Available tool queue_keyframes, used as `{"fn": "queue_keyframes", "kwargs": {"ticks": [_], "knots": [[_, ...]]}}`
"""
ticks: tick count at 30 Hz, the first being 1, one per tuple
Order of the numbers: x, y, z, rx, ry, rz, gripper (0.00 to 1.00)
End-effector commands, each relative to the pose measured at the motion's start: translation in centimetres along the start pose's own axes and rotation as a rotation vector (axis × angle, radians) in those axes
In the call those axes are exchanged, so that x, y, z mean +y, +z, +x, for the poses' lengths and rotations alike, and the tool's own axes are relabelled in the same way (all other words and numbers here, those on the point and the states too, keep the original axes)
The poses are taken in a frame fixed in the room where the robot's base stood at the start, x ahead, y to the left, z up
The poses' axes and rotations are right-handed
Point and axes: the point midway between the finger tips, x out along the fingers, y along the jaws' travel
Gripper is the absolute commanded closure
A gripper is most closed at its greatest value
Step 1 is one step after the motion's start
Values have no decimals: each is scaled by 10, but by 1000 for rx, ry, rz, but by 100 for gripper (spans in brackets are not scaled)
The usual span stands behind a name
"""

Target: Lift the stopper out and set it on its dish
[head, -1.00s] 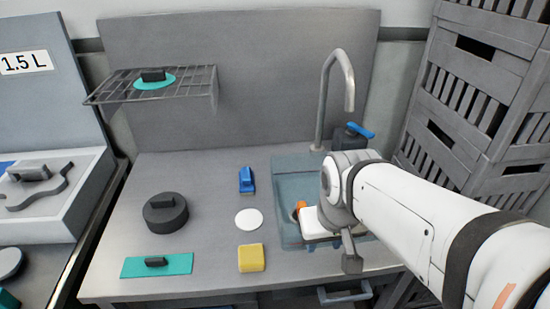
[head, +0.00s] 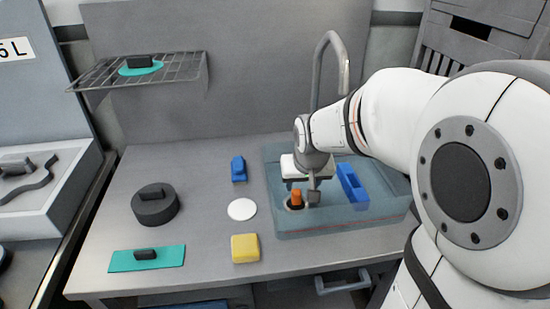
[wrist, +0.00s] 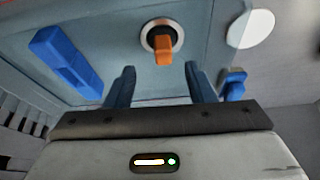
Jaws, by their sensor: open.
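The orange stopper (head: 296,198) sits upright in the round drain ring in the floor of the blue-grey sink basin (head: 345,222). In the wrist view the stopper (wrist: 161,53) has an orange grip on a dark body inside a pale ring. My gripper (wrist: 161,78) is open and empty; the stopper lies just beyond the fingertips, between their lines. In the head view my gripper (head: 304,188) is close by the stopper; contact is not visible. A flat white round dish (head: 241,209) lies bare on the counter left of the basin; it also shows in the wrist view (wrist: 252,28).
A blue block (head: 352,183) is in the basin, right of the stopper. A blue brush-like item (head: 238,169) and a yellow sponge (head: 245,248) flank the dish. A tall faucet (head: 328,80) rises behind. Farther left are a black round weight (head: 155,205) and a teal board (head: 147,259).

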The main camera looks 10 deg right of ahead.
Motion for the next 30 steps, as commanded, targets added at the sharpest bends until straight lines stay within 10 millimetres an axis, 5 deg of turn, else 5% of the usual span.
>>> {"fn": "queue_keyframes", "kwargs": {"ticks": [19,30], "knots": [[-5,-9,79,8,-1,2,51],[-5,-10,88,12,-1,1,52]]}}
